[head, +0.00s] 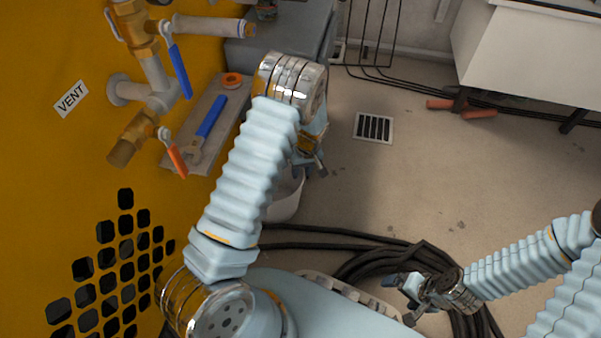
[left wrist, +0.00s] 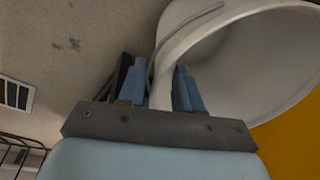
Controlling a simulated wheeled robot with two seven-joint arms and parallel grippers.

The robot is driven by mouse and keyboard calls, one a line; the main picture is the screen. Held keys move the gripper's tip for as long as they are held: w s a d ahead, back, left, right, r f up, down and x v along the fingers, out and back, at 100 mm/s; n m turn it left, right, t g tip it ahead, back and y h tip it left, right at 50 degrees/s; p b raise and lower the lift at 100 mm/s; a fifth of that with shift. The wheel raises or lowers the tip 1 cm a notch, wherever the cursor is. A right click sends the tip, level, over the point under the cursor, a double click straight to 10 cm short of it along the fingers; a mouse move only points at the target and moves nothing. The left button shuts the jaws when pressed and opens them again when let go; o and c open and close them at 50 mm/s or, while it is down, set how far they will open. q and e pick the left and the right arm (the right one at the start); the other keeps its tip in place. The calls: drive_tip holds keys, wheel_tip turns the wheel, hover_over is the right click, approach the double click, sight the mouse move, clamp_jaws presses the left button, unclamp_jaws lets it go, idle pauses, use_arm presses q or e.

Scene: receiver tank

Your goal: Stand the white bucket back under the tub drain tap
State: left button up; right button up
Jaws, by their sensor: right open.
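The white bucket (head: 287,197) is on the left side of the floor in the head view, partly hidden behind my left arm. In the left wrist view the bucket (left wrist: 270,60) shows its open mouth and pale inside. My left gripper (head: 314,160) reaches down at its rim. In the left wrist view the fingers (left wrist: 160,88) sit close on either side of the bucket's wall, shut on it. A white tub (head: 530,50) on dark legs stands at the upper right; I cannot make out its drain tap. My right gripper (head: 408,296) is open and empty at the lower right.
A yellow panel (head: 50,150) with brass valves (head: 135,130) fills the left. Dark hoses (head: 375,258) lie coiled on the floor. A floor grate (head: 373,127) and orange-red pieces (head: 460,106) by the tub show. The floor between bucket and tub is mostly clear.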

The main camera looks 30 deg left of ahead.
use_arm(q)
wheel_tip(320, 180, up, 10)
drive_tip(key=d+p, duration=0.1)
drive_tip(key=shift+d+f+p, duration=0.2)
drive_tip(key=shift+d+p, duration=0.05)
drive_tip(key=shift+p, duration=0.1)
use_arm(e)
wheel_tip(320, 180, up, 2)
drive_tip(key=shift+r, duration=0.1)
